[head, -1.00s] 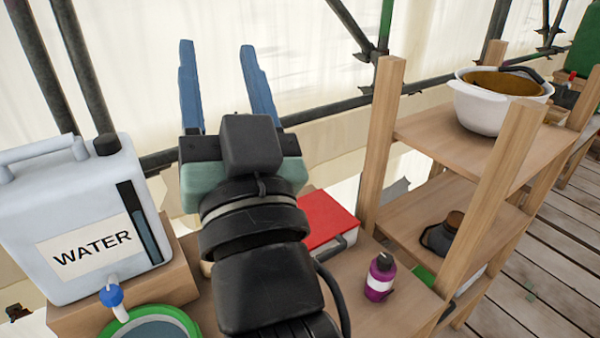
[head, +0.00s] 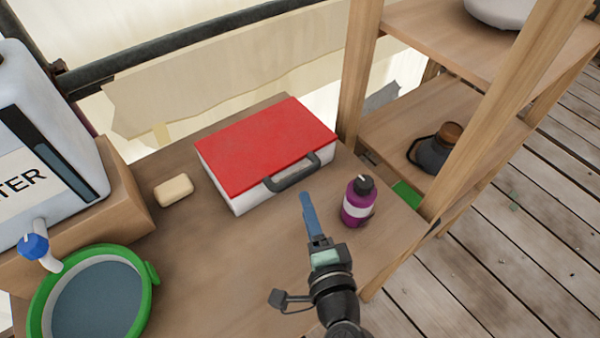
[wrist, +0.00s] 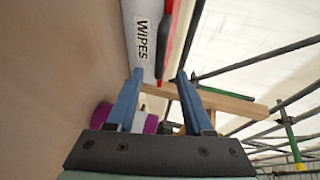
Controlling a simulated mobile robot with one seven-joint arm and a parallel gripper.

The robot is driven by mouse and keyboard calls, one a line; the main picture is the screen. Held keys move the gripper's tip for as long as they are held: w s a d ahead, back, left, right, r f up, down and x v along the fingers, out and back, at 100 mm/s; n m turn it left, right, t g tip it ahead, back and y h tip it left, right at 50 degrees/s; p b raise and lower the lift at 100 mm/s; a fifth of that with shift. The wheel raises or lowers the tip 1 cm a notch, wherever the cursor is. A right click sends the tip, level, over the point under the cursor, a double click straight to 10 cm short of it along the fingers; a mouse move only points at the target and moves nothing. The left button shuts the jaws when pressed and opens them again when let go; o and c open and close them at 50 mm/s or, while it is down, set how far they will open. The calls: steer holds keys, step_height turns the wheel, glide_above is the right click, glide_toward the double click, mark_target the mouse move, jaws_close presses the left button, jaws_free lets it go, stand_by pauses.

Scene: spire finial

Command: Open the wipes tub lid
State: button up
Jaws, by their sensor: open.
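The wipes tub (head: 240,200) is a white box on the wooden table with a flat red lid (head: 265,145), which lies closed on top. A grey handle (head: 292,172) sticks out from its front near the lid edge. In the wrist view the tub (wrist: 140,45) shows its WIPES label, with the red lid (wrist: 178,30) beside it. Any contact with the handle or lid cannot be told.
The purple bottle (head: 358,203) stands close right of my gripper. A soap bar (head: 173,190) lies left of the tub, and a green-rimmed basin (head: 152,272) is at front left. The wooden shelf post (head: 358,70) stands close behind right. The table between basin and gripper is clear.

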mark_target(298, 181)
steer(key=x, duration=0.9)
steer(key=shift+w+a+p, duration=0.1)
steer(key=shift+w+p, duration=0.2)
steer(key=shift+w, duration=0.05)
jaws_close()
steer(key=shift+f, duration=0.1)
stand_by(0.8)
